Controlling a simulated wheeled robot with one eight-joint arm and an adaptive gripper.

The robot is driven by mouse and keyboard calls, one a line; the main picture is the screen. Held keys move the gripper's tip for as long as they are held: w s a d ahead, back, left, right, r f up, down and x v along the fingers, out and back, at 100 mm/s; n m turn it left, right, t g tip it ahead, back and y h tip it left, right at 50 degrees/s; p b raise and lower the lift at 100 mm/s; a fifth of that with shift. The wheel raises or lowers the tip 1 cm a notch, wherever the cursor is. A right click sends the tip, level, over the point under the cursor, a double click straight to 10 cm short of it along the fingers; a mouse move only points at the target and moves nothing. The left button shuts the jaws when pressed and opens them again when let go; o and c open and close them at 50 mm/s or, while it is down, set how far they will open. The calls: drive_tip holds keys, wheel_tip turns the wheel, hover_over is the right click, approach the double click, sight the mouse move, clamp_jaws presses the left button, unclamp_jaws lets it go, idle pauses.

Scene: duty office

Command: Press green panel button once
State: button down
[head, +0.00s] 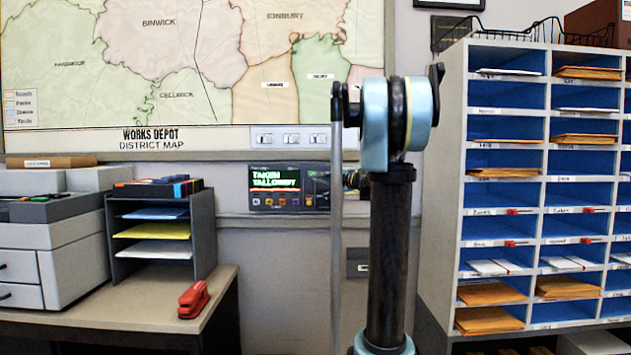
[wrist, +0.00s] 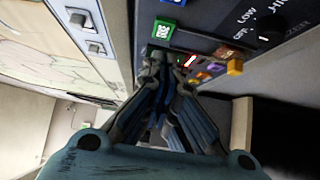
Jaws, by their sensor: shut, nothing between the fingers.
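The dark control panel (head: 289,187) is on the wall under the map, with a lit display and a row of small coloured buttons; the arm stands to its right in the head view. In the wrist view, a green button (wrist: 163,28) with a white symbol stands out from the panel face (wrist: 212,18). My gripper (wrist: 171,60) is shut and empty, its fingertips close to the panel, just below the green button in the picture. I cannot tell whether they touch anything. In the head view my arm mostly hides the gripper.
Red, purple and orange-yellow buttons (wrist: 235,68) sit right of the fingertips, near a black knob (wrist: 270,30). White switches (wrist: 85,20) are at upper left. A desk with a red stapler (head: 193,300) is left; a pigeonhole cabinet (head: 452,200) is right.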

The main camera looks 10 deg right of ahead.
drive_tip(key=v, duration=0.7)
drive_tip(key=shift+s+a, duration=0.3)
drive_tip(key=shift+s, duration=0.05)
drive_tip(key=shift+r, duration=0.1)
drive_tip(key=s+d+m+t+h, duration=0.5)
drive_tip(key=d+m+h, duration=0.2)
drive_tip(key=m+h, duration=0.5)
drive_tip(key=s+d+f+m+g+h, duration=0.4)
drive_tip(key=s+f+m+g, duration=0.1)
drive_tip(key=s+f+m, duration=0.4)
drive_tip(key=s+a+f+m+g+y, duration=0.1)
drive_tip(key=s+a+f+g, duration=0.3)
drive_tip(key=s+f, duration=0.5)
drive_tip(key=s+a+f+m+g+y, duration=0.2)
drive_tip(key=s+a+f+g, duration=0.2)
drive_tip(key=s+f, duration=0.6)
drive_tip(key=s+a+f+m+g+y, duration=0.1)
drive_tip(key=s+a+f+g, duration=0.3)
drive_tip(key=s+f, duration=0.5)
wheel_tip(320, 180, down, 2)
drive_tip(key=shift+s+y, duration=0.4)
drive_tip(key=shift+y, duration=0.1)
